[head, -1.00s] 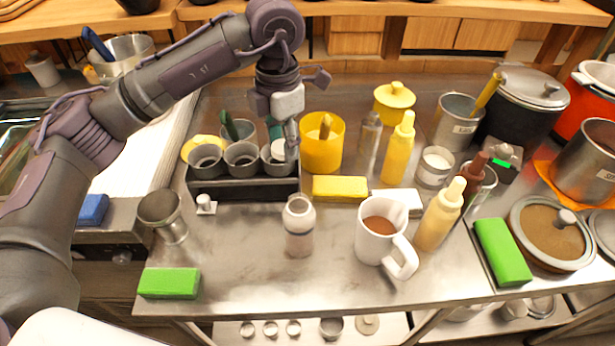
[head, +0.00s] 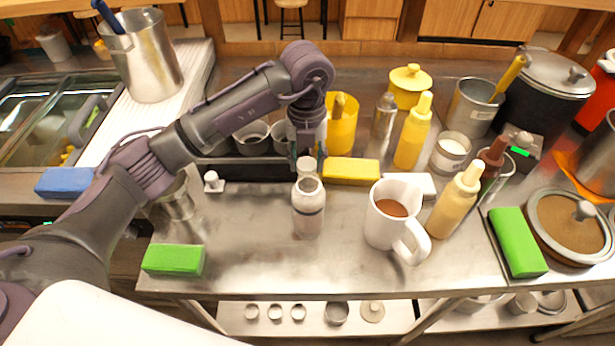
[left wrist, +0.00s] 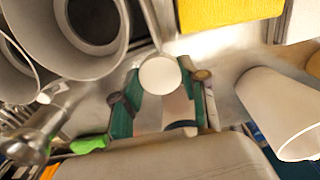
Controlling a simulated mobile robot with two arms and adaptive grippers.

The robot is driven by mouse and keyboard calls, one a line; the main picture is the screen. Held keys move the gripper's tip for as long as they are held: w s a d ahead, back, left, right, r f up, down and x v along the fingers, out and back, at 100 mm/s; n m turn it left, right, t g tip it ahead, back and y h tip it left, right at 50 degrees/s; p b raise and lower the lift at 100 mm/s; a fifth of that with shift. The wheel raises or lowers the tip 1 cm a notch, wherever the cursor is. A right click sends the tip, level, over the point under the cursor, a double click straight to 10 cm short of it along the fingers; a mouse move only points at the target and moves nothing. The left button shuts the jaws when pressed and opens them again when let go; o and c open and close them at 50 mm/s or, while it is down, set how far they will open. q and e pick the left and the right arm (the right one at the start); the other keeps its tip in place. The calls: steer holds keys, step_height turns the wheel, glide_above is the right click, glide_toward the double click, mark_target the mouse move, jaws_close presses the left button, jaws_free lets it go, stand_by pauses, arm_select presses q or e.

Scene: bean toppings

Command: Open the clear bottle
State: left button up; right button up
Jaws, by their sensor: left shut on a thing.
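The clear bottle (head: 308,212) stands upright on the steel counter in the head view, left of the white mug. Its top looks uncovered. My left gripper (head: 307,158) is just behind and above the bottle, with its fingers pointing down. It is shut on a small pale cap (head: 306,168), which looks apart from the bottle, though the bottle's rim is close in front of it. In the left wrist view, the round white cap (left wrist: 160,76) sits between the green fingertips of my left gripper (left wrist: 161,92). My right gripper is not in view.
A yellow sponge (head: 350,171) lies right of the gripper, and a white mug (head: 391,221) is right of the bottle. Squeeze bottles (head: 454,203) stand further right. A green sponge (head: 173,260) lies front left.

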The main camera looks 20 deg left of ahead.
arm_select(q)
step_height(320, 180, down, 7)
steer(key=shift+r+p, duration=0.1)
steer(key=shift+p, duration=0.3)
steer(key=shift+f, duration=0.3)
steer(key=o, duration=1.3)
steer(key=shift+r, duration=0.1)
